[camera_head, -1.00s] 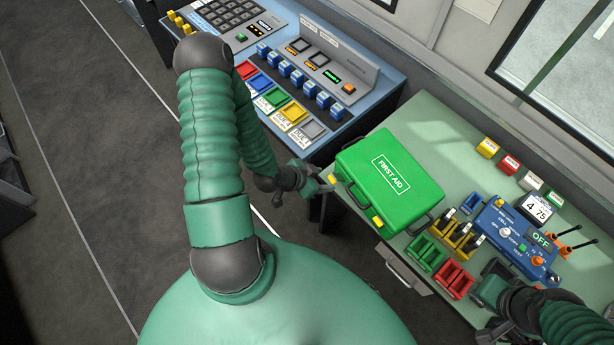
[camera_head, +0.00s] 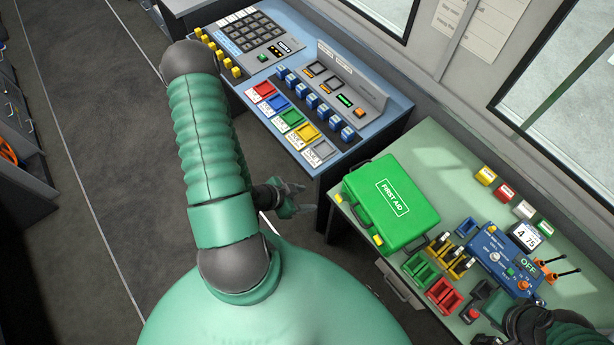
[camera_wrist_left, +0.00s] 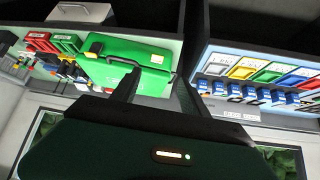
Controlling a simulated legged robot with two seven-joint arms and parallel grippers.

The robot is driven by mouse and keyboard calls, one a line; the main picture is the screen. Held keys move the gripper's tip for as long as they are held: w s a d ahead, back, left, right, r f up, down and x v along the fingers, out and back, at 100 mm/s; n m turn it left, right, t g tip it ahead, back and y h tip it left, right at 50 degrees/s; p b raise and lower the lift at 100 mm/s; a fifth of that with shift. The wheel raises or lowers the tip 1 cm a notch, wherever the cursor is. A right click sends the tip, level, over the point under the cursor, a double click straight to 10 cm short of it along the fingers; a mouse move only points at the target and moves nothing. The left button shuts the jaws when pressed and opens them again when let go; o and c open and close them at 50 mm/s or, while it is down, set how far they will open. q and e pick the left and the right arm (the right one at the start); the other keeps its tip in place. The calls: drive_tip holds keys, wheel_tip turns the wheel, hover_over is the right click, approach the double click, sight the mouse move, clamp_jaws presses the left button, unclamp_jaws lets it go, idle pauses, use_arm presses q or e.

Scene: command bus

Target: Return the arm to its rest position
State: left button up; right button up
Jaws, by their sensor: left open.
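My left arm comes in from the left in the head view and is folded back toward my body. Its left gripper (camera_head: 292,200) is open and empty, in the gap between the blue console and the green table, left of the green first aid case (camera_head: 391,203). In the left wrist view the two fingers of the left gripper (camera_wrist_left: 162,90) stand apart with nothing between them. The first aid case also shows there (camera_wrist_left: 128,64), beyond the fingers. My right arm shows at the lower right of the head view; its gripper fingers are hidden.
The blue console (camera_head: 352,160) holds colored trays and blue switches. The green table (camera_head: 447,165) carries the first aid case, a blue device (camera_head: 505,260) reading OFF, red holders (camera_head: 443,296) and colored blocks (camera_head: 486,176). The dark floor (camera_head: 110,150) at left is clear.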

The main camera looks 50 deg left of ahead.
use_arm(q)
drive_tip(key=w+a+f+g+y+b, duration=0.1)
drive_tip(key=w+f+g+y+b, duration=0.3)
drive_tip(key=b, duration=0.7)
drive_tip(key=d+r+n+h+b, duration=0.1)
drive_tip(key=d+r+b, duration=0.1)
drive_tip(key=d, duration=0.4)
drive_tip(key=d+r+n+g+b, duration=0.1)
drive_tip(key=d+r+b, duration=0.2)
drive_tip(key=d, duration=0.3)
drive_tip(key=shift+w+r+n+h, duration=0.35)
drive_tip(key=shift+r+n+h, duration=0.05)
drive_tip(key=shift+r, duration=0.5)
drive_tip(key=shift+d, duration=0.4)
